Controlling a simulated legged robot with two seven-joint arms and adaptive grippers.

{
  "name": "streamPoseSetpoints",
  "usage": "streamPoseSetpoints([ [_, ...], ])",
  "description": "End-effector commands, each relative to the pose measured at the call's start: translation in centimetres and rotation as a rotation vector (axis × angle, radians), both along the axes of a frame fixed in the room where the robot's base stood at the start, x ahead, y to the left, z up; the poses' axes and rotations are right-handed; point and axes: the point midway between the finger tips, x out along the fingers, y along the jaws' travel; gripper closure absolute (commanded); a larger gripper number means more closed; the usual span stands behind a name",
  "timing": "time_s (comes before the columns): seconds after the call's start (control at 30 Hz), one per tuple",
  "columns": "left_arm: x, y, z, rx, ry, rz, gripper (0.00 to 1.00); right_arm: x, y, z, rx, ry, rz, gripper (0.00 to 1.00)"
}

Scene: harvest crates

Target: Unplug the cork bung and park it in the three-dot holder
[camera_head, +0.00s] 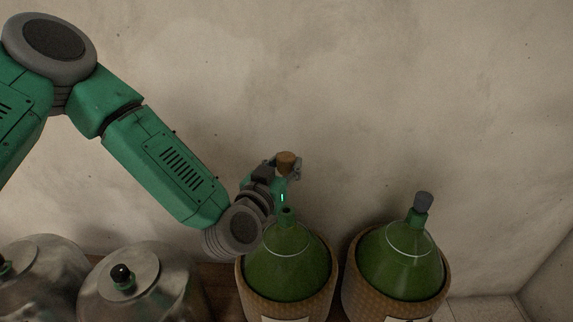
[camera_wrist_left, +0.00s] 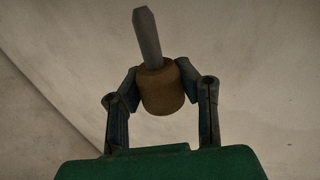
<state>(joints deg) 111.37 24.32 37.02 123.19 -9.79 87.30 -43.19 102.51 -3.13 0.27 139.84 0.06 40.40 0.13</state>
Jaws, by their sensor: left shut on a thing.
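My left gripper (camera_head: 284,166) is shut on the cork bung (camera_head: 287,159), a brown stopper held above the green bottle at the centre. In the left wrist view the left gripper (camera_wrist_left: 158,92) pinches the cork bung (camera_wrist_left: 161,90) from both sides, and a grey tapered rod stands out from its far end. The green bottle (camera_head: 296,262) below the gripper has an open, uncovered neck and sits in a woven basket. The three-dot holder is not visible in either view. My right gripper is not in view.
Two metal vessels (camera_head: 150,277) stand at the lower left, one with a black knob. A plain wall is close behind.

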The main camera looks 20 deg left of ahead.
Motion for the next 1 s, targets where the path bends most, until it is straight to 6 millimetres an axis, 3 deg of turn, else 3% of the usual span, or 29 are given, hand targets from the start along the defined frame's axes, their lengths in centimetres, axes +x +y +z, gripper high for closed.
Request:
streamPoseSetpoints([
  [1.0, 0.0, 0.0, 4.3, 0.001, -0.001, -0.001, 1.0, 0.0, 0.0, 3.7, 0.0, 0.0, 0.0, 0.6],
])
